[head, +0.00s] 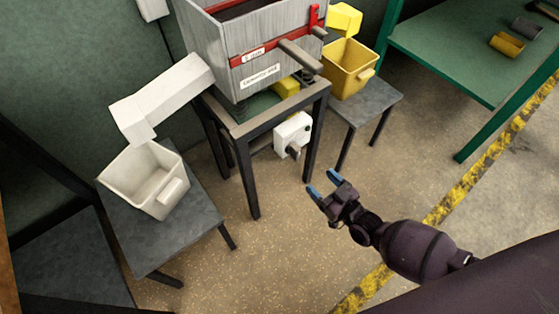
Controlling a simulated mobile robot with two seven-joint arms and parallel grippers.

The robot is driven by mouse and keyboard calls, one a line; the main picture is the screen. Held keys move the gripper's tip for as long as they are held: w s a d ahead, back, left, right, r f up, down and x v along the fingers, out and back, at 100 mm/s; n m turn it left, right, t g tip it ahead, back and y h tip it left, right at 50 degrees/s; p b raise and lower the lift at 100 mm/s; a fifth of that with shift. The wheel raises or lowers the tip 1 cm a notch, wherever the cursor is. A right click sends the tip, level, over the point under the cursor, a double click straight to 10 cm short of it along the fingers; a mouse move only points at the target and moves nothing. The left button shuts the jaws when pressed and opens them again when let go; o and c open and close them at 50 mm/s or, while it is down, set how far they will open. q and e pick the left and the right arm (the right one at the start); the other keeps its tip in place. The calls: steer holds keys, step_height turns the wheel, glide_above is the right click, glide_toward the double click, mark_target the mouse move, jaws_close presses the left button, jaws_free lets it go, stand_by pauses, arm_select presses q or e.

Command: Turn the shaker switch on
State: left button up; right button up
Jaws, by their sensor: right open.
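The shaker (228,55) is a grey box with a red band, standing on a dark-legged table in the head view. A white switch box (292,132) hangs under the right side of that table, with a dark knob (293,151) at its lower front. The knob's setting is too small to tell. My right gripper (321,184) has blue fingertips and is open and empty. It is apart from the switch box, below and to the right of it in the picture. My left gripper is not in view.
A white bin (135,185) stands on a low table at left under a white chute (165,93). A yellow bin (345,75) stands on a small table at right. A green table (450,58) holds small yellow and grey items. The floor around my right gripper is clear.

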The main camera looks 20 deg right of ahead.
mark_target(299, 159)
arm_select(q)
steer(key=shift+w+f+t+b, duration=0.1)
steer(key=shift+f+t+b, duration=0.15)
steer(key=shift+b, duration=0.85)
arm_select(e)
steer(key=shift+x, duration=5.75)
steer(key=shift+f, duration=0.1)
steer(key=c, duration=0.9)
